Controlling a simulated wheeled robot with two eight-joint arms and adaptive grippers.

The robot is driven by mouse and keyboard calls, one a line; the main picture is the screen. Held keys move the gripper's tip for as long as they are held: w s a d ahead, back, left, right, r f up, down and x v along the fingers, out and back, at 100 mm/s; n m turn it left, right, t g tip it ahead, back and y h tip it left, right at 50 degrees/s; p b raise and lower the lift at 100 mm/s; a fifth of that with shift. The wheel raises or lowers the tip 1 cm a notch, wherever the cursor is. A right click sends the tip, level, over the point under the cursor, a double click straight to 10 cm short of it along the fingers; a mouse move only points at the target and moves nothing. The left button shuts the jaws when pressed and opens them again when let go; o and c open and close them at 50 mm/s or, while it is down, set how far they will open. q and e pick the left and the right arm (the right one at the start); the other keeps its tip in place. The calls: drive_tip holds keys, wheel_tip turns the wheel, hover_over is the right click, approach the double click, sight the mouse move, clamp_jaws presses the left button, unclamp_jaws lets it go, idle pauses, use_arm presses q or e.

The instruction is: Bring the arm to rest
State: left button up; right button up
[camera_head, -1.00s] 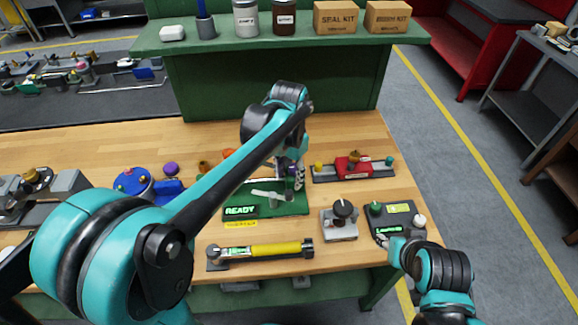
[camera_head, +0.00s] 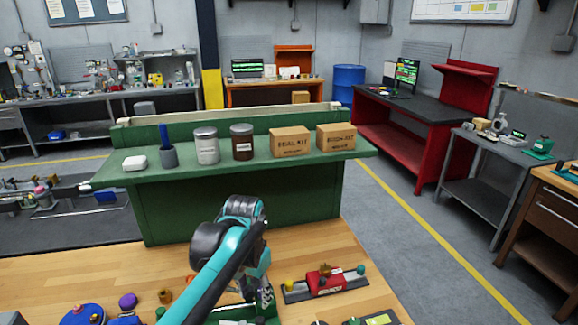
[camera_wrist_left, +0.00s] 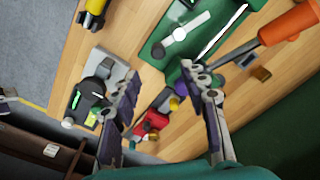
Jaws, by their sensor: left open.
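My left arm reaches forward over the wooden workbench (camera_head: 225,258). Its gripper (camera_head: 264,292) hangs low over the green valve fixture (camera_head: 236,314), partly hidden by the arm. In the left wrist view my left gripper (camera_wrist_left: 160,72) has its two fingers spread apart with nothing between them. The green fixture, with a silver lever (camera_wrist_left: 188,32), lies beyond the fingertips. A red device (camera_head: 325,281) sits on a dark rail to the right of the gripper; it also shows in the left wrist view (camera_wrist_left: 150,122), between the fingers. My right gripper is out of view.
A green raised shelf (camera_head: 245,167) behind the bench carries jars (camera_head: 207,146), a white box and cardboard boxes (camera_head: 290,142). An orange-handled tool (camera_wrist_left: 286,25) lies near the right finger. A blue round part (camera_head: 82,314) and a purple knob (camera_head: 128,300) stand left of the arm.

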use_arm(q)
drive_tip(key=s+a+f+n+t, duration=0.2)
drive_tip(key=s+a+f+t, duration=0.1)
drive_tip(key=s, duration=0.4)
drive_tip(key=s+a+f+n+t+b, duration=0.1)
drive_tip(key=s+a+f+n+t, duration=0.2)
drive_tip(key=s, duration=0.4)
drive_tip(key=shift+a+t, duration=0.4)
drive_tip(key=shift+a, duration=0.45)
drive_tip(key=shift+s, duration=0.1)
idle(0.6)
